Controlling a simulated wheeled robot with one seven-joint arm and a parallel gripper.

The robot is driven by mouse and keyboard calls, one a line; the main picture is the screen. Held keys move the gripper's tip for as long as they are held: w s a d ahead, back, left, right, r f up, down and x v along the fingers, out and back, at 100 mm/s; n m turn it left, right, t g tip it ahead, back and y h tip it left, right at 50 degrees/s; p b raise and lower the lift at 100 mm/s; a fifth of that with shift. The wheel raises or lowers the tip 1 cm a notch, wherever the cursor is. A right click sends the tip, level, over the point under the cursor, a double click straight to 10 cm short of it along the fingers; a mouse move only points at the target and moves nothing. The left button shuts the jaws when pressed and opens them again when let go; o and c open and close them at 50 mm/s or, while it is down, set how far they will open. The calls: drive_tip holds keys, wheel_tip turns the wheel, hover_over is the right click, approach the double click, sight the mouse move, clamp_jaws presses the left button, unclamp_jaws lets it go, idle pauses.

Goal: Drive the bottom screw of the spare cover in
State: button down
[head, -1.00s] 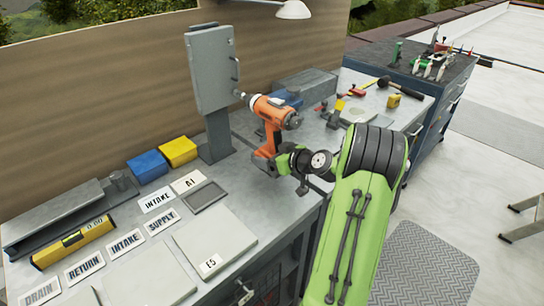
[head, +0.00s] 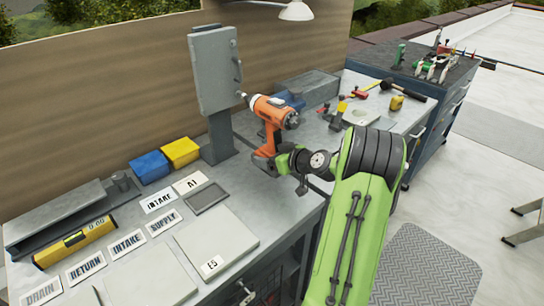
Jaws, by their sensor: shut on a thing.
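The spare cover (head: 213,72) is a grey upright panel on a grey post (head: 219,135) at the back of the bench. A small knob or screw head shows on its right edge, higher up. My gripper (head: 275,160) is shut on the handle of an orange cordless drill (head: 270,112). The drill is held upright, its nose pointing left at the lower right edge of the cover. The nose tip is at or very close to the cover; I cannot tell whether it touches. The bottom screw is too small or hidden to make out.
Blue (head: 150,166) and yellow boxes (head: 180,152) sit left of the post. Label plates, a yellow level (head: 75,243) and flat panels (head: 215,240) cover the front bench. Loose tools lie at the right. A dark tool cabinet (head: 430,85) stands beyond. A lamp (head: 293,11) hangs above.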

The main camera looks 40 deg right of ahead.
drive_tip(key=shift+w+r, duration=0.25)
drive_tip(key=shift+w, duration=0.25)
idle(0.4)
drive_tip(key=shift+w+f+b, duration=0.1)
drive_tip(key=shift+w+b, duration=0.25)
drive_tip(key=shift+b, duration=1.3)
idle(1.0)
drive_tip(key=shift+s+b, duration=2)
drive_tip(key=shift+s, duration=1.5)
